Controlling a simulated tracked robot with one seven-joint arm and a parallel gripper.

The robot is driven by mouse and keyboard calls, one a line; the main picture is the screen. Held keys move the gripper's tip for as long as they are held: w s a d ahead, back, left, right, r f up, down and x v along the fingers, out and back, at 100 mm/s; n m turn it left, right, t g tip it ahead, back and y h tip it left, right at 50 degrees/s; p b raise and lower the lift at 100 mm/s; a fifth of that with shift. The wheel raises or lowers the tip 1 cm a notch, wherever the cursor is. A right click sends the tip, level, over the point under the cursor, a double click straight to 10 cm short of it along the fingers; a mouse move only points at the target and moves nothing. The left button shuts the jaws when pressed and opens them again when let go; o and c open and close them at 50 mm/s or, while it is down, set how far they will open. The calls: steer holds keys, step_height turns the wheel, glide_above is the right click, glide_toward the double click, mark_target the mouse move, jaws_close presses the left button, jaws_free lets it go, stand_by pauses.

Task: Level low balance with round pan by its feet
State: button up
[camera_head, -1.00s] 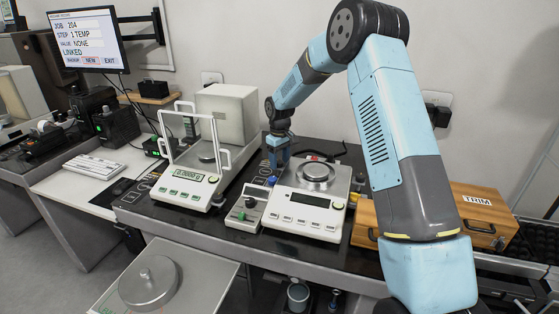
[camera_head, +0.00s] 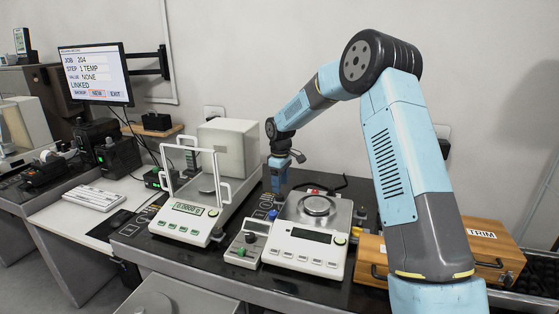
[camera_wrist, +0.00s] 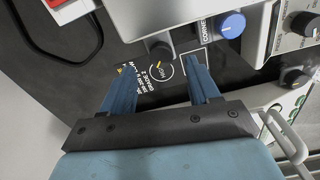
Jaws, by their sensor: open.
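The low balance (camera_head: 306,262) with a round metal pan (camera_head: 317,206) stands on the dark table. A small yellow-green round spot shows on its front right corner; I cannot read any bubble there. A blue knob (camera_head: 272,214) sits beside its left edge, and a yellow one (camera_head: 356,232) shows at its right. My gripper (camera_head: 280,188) points down behind the balance's left rear corner. In the wrist view my gripper (camera_wrist: 160,78) is open and empty, above printed table markings. A black knob (camera_wrist: 160,49) lies just beyond the fingers, and the blue knob (camera_wrist: 231,24) is farther right.
A taller balance (camera_head: 183,220) with a raised frame stands left. A small control box (camera_head: 246,243) sits between the balances. A wooden TRIM case (camera_head: 484,240) is at right, partly behind my arm. A monitor (camera_head: 95,72) and keyboard (camera_head: 94,198) are at far left.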

mark_target(280, 195)
step_height(280, 195, up, 9)
steer(key=n, duration=0.6)
steer(key=shift+w, duration=0.25)
steer(key=shift+a+n, duration=0.1)
steer(key=shift+n, duration=0.2)
